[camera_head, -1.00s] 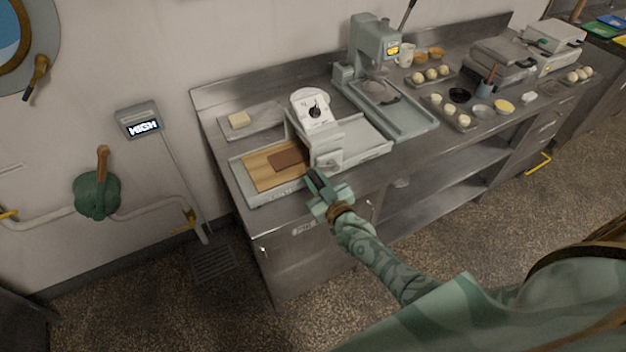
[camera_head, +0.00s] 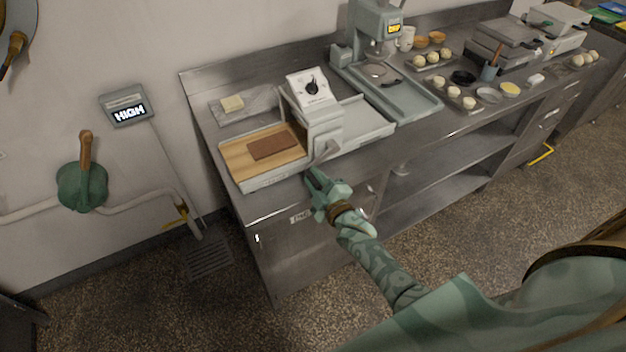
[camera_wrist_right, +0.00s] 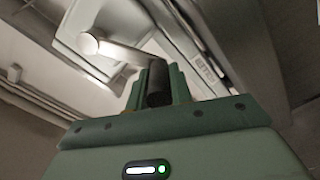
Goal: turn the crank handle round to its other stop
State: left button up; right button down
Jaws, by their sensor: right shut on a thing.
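The crank handle (camera_head: 326,153) is on the front side of a grey dough-rolling machine (camera_head: 322,127) on the steel counter. In the right wrist view its pale metal arm (camera_wrist_right: 122,52) runs from a round hub at upper left down to a dark cylindrical grip (camera_wrist_right: 158,84). My right gripper (camera_head: 314,177) is at the counter's front edge, in front of the machine. In the wrist view its green fingers (camera_wrist_right: 160,90) are shut around the dark grip. The fingers partly hide the grip. My left gripper is not in view.
Trays and bowls fill the counter further right. The floor in front is clear.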

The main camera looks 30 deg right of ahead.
jog(key=shift+d+f+n, duration=0.1)
jog(key=shift+f+n, duration=0.25)
jog(key=shift+n, duration=0.05)
jog(key=shift+b, duration=0.3)
jog(key=c, duration=1.3)
grip_release()
jog(key=shift+d, duration=0.1)
jog(key=shift+o, duration=0.2)
jog(key=s+p, duration=0.1)
jog(key=s, duration=1.5)
jog(key=shift+s+d, duration=0.2)
jog(key=shift+d, duration=0.05)
